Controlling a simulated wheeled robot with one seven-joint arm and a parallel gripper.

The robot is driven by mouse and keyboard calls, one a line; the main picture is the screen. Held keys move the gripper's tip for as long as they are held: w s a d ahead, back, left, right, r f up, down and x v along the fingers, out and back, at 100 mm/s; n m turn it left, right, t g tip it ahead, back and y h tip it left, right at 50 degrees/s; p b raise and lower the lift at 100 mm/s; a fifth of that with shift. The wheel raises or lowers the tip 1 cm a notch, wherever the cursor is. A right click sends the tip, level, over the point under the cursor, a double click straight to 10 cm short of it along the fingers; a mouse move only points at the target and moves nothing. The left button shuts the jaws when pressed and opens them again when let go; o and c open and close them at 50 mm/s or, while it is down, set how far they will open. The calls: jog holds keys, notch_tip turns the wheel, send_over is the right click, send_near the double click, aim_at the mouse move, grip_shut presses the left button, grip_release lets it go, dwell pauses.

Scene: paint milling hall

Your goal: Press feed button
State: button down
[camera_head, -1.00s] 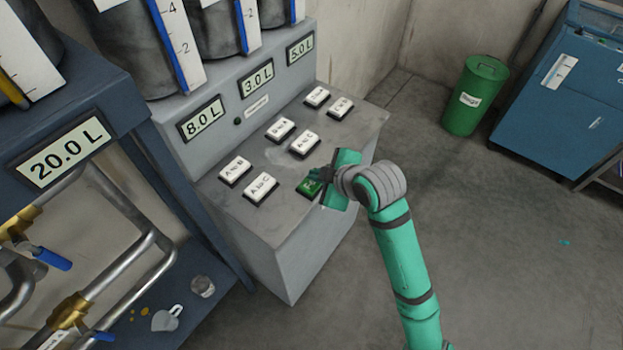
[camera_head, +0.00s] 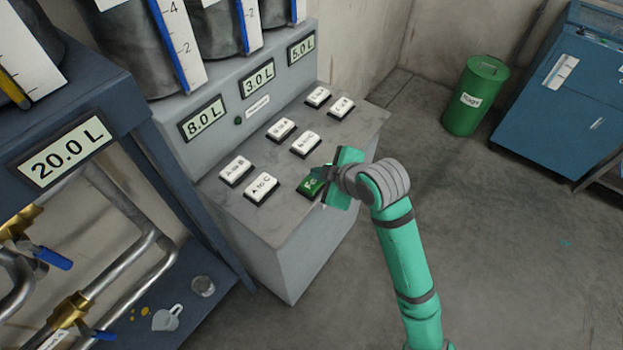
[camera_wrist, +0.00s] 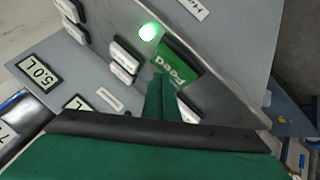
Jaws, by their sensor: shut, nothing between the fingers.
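The green feed button (camera_head: 309,187) sits at the front right corner of the grey control panel (camera_head: 275,215), and in the wrist view it reads "Feed" (camera_wrist: 178,62). My gripper (camera_head: 323,173) is shut and empty, reaching in from the right with its fingertips at the button. In the wrist view its closed fingers (camera_wrist: 160,80) point at the near edge of the button. I cannot tell whether they touch it. The gripper hides part of the button in the head view. A round light (camera_wrist: 149,31) glows bright green beside the button in the wrist view.
Several white buttons, such as "A to C" (camera_head: 262,188), share the panel top. Displays read 8.0 L (camera_head: 202,119), 3.0 L (camera_head: 257,79), 5.0 L (camera_head: 301,47) and 20.0 L (camera_head: 66,151). A green bin (camera_head: 474,105) and blue cabinet (camera_head: 560,100) stand behind. Floor at right is clear.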

aim_at(317, 183)
jog(key=shift+a+r, duration=0.1)
jog(key=shift+r, duration=0.6)
notch_tip(317, 183, up, 5)
jog(key=shift+f, duration=0.15)
dwell(0.6)
